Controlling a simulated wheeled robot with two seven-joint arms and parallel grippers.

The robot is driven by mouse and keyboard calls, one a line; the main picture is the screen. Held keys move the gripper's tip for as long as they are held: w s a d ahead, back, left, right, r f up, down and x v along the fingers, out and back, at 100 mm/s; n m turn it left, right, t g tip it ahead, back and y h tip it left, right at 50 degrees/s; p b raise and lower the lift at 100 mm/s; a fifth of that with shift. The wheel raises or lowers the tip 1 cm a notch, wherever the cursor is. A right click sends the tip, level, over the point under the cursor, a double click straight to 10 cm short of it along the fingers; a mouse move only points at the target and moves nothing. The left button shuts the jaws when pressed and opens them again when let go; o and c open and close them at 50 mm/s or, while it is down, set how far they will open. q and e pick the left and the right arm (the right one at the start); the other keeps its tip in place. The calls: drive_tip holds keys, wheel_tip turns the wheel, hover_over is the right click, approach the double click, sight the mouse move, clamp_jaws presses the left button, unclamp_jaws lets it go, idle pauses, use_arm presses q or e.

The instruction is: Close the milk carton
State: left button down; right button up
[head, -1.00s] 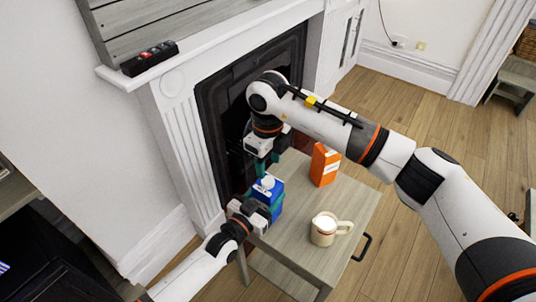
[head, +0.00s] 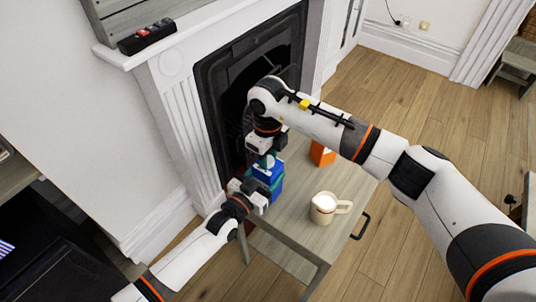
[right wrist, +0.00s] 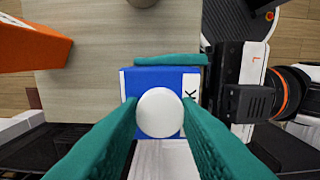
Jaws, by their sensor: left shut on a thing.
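The milk carton (head: 268,178) is blue with a white panel, and it stands near the table's fireplace side. Its round white cap (right wrist: 160,112) shows from above in the right wrist view, over the carton's blue top (right wrist: 130,84). My left gripper (head: 266,189) is shut on the carton's body from the near side. My right gripper (head: 266,160) points down from above. Its teal fingers (right wrist: 160,106) are apart, one on each side of the cap. I cannot tell whether they touch it, or how tightly the cap sits.
A cream jug (head: 323,208) of white liquid stands on the wooden table (head: 295,225), right of the carton. An orange carton (head: 321,154) stands behind, partly hidden by my right arm. The fireplace (head: 215,100) is close on the left.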

drive_tip(key=shift+c, duration=0.9)
drive_tip(key=shift+m, duration=1)
drive_tip(key=o, duration=1.1)
drive_tip(key=shift+o, duration=0.2)
wheel_tip(320, 180, up, 12)
use_arm(q)
drive_tip(key=shift+c, duration=1.8)
unclamp_jaws()
